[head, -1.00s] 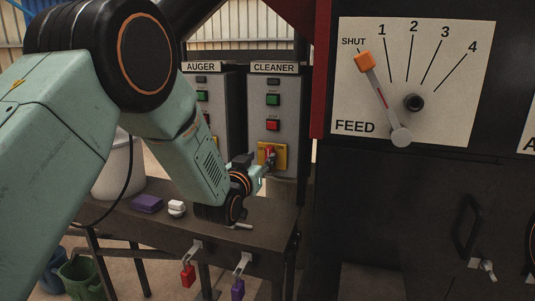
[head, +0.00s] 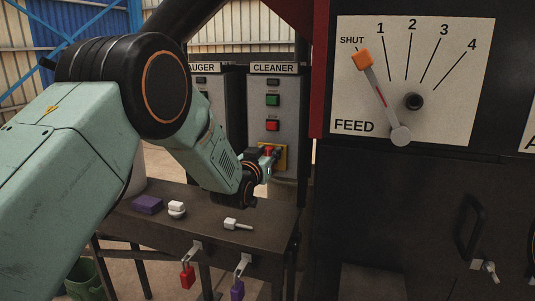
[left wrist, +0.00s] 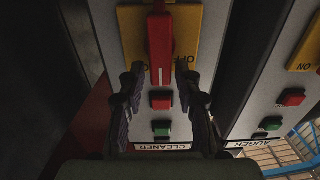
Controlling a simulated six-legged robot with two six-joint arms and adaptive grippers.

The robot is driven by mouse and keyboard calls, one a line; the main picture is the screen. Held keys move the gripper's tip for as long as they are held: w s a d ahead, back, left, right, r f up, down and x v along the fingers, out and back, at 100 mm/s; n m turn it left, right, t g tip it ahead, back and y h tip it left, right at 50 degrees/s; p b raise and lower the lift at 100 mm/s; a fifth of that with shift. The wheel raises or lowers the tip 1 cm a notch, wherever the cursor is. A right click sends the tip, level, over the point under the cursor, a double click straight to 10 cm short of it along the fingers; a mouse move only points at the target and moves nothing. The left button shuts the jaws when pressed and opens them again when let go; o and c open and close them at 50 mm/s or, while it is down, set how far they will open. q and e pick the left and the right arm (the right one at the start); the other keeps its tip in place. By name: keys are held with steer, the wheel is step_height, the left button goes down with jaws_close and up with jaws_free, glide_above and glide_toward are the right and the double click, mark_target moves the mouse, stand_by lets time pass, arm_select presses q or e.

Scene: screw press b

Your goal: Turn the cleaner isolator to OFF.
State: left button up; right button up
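The cleaner isolator has a red handle (left wrist: 160,48) on a yellow plate (left wrist: 201,22), on the grey cleaner panel (left wrist: 214,100). In the upside-down left wrist view, the handle stands in line with the panel, with the word OFF beside it. My left gripper (left wrist: 159,72) is open, with one dark finger on either side of the handle's end and gaps visible between. In the head view, the gripper (head: 268,160) is at the yellow plate (head: 282,155) and partly covers it. Contact cannot be told. My right gripper is not in view.
Red (head: 272,126) and green (head: 272,100) buttons sit above the isolator. The auger panel (head: 207,90) stands to the left. A bench (head: 200,225) below holds a purple block (head: 147,204) and small white items. Red (head: 187,276) and purple (head: 237,290) padlocks hang at its front.

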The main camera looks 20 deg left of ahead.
arm_select(q)
steer(key=shift+a, duration=0.1)
steer(key=c, duration=0.3)
jaws_close()
steer(key=n, duration=0.2)
steer(key=n+p, duration=0.1)
steer(key=shift+a+f+n, duration=0.1)
steer(key=shift+a+n, duration=0.3)
steer(key=n, duration=0.4)
steer(key=a+f+n, duration=0.1)
steer(key=n, duration=0.4)
steer(key=f+n+p, duration=0.1)
steer(key=n, duration=0.4)
steer(key=shift+a+f, duration=0.25)
steer(key=shift+a, duration=0.1)
